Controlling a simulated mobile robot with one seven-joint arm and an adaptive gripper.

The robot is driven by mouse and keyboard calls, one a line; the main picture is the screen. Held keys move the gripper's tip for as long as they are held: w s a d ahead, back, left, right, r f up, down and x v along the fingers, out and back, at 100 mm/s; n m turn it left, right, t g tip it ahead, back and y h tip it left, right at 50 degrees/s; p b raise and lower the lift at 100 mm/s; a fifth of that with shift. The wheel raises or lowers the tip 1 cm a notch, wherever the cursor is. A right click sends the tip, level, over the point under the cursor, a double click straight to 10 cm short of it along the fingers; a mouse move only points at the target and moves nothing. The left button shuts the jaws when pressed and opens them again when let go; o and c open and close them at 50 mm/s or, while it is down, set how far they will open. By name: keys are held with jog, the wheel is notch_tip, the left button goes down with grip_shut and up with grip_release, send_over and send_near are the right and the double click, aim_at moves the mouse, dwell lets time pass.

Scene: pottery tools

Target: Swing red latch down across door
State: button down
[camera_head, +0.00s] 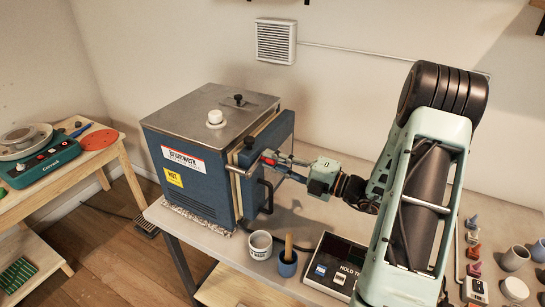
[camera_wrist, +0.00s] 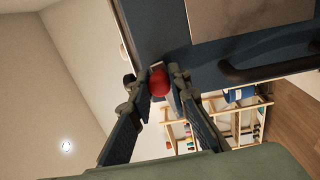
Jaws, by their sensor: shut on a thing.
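The blue kiln (camera_head: 205,165) with a metal lid stands on the table, and its door (camera_head: 262,165) is on the right side. The red latch (camera_head: 267,155) is at the upper part of the door, near a metal bar. My gripper (camera_head: 273,160) reaches in from the right and is shut on the latch. In the wrist view the red knob (camera_wrist: 159,83) of the latch sits between the two fingers of my gripper (camera_wrist: 160,90). The rest of the latch is mostly hidden by the fingers. The door's dark handle (camera_head: 267,196) is below the gripper.
A white cup (camera_head: 260,245) and a blue cup (camera_head: 288,264) with a wooden-handled tool stand in front of the door. A control box (camera_head: 335,262) is right of them. Small tools and cups (camera_head: 515,258) are at far right. A pottery wheel (camera_head: 30,145) is on the left table.

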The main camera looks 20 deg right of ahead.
jog(key=shift+f+m, duration=0.6)
jog(key=shift+m, duration=0.4)
jog(key=c, duration=1.8)
grip_release()
jog(key=v, duration=1.2)
